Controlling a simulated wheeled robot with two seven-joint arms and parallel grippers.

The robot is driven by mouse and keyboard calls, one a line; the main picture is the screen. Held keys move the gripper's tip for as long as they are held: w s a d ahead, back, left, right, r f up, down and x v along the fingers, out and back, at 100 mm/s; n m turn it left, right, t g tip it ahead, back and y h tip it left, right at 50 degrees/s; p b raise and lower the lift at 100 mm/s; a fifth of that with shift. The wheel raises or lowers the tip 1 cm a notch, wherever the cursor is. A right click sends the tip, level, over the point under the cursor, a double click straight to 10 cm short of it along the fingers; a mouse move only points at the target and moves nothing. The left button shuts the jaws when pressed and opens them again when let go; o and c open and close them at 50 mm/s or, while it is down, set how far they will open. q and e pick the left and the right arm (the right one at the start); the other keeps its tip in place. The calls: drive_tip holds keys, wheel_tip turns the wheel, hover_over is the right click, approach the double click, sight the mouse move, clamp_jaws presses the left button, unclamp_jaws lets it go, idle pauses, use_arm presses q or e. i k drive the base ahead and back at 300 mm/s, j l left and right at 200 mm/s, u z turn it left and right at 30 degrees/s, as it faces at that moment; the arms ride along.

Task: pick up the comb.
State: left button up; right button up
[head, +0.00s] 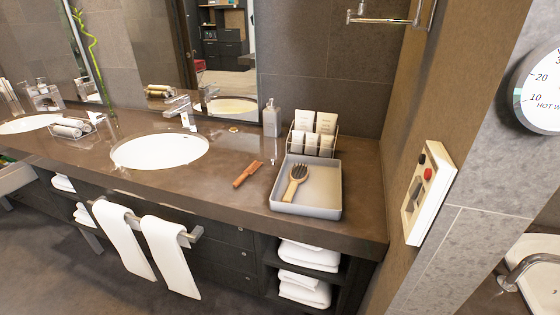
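An orange-brown comb (247,174) lies on the dark stone vanity counter (225,196), between the white sink basin and a grey tray. It lies at a slant, a little apart from the tray's left side. Neither of my grippers shows in the head view.
The grey tray (325,182) to the right holds a hairbrush (294,182). Behind it stand a rack of white packets (314,133) and a soap dispenser (271,119). The sink (160,151) is left of the comb. Towels (171,255) hang below the counter's front edge.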

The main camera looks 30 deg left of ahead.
sight(253, 167)
drive_tip(key=u, duration=1.2)
drive_tip(key=i+j+z, duration=0.1)
drive_tip(key=j+z, duration=0.4)
drive_tip(key=j, duration=0.55)
drive_tip(key=k+j+z, duration=0.1)
drive_tip(key=j+z, duration=0.4)
drive_tip(key=j, duration=0.55)
